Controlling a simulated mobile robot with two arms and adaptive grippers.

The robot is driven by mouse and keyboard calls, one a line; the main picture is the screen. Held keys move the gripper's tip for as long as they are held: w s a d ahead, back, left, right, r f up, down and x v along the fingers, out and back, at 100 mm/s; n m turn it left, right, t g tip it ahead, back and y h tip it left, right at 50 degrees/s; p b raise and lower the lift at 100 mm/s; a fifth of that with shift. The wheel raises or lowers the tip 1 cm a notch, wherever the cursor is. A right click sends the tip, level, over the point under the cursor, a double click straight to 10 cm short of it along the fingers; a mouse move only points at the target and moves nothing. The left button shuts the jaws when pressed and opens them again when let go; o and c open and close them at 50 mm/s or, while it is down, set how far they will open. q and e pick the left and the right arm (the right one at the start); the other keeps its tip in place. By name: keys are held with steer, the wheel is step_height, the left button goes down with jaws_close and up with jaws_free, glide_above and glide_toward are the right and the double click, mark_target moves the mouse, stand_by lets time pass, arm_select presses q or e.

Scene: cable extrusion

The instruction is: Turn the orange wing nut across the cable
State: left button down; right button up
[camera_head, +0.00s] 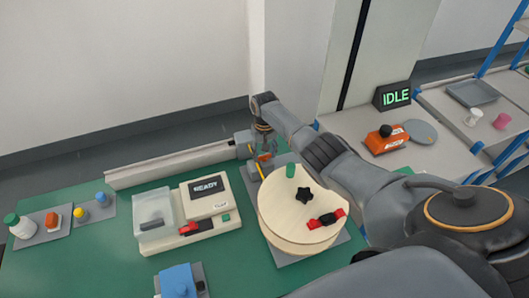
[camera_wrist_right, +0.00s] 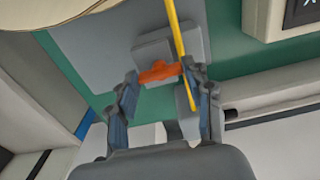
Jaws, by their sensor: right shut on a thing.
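The orange wing nut (camera_wrist_right: 158,72) lies between the two fingers of my right gripper (camera_wrist_right: 158,84) in the right wrist view, and the fingers are shut on its ends. The yellow cable (camera_wrist_right: 178,40) runs lengthwise past the nut's right end, close to the right finger. The nut lies roughly crosswise to the cable. A grey block (camera_wrist_right: 155,48) is behind the nut. In the head view my right gripper (camera_head: 264,140) points down beside the round wooden drum, with the small orange nut (camera_head: 264,158) beneath it. My left gripper is not in view.
The wooden drum (camera_head: 288,218) stands close to my right gripper, with a black knob and a red-black clip on top. A READY device (camera_head: 206,190) stands left of it. A pale rail (camera_head: 165,166) runs behind. Green table (camera_head: 105,255) is free at front left.

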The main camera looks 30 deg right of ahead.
stand_by(0.3)
steer(key=o, duration=1.2)
steer(key=shift+c, duration=0.2)
steer(key=shift+r, duration=0.1)
step_height(320, 180, up, 12)
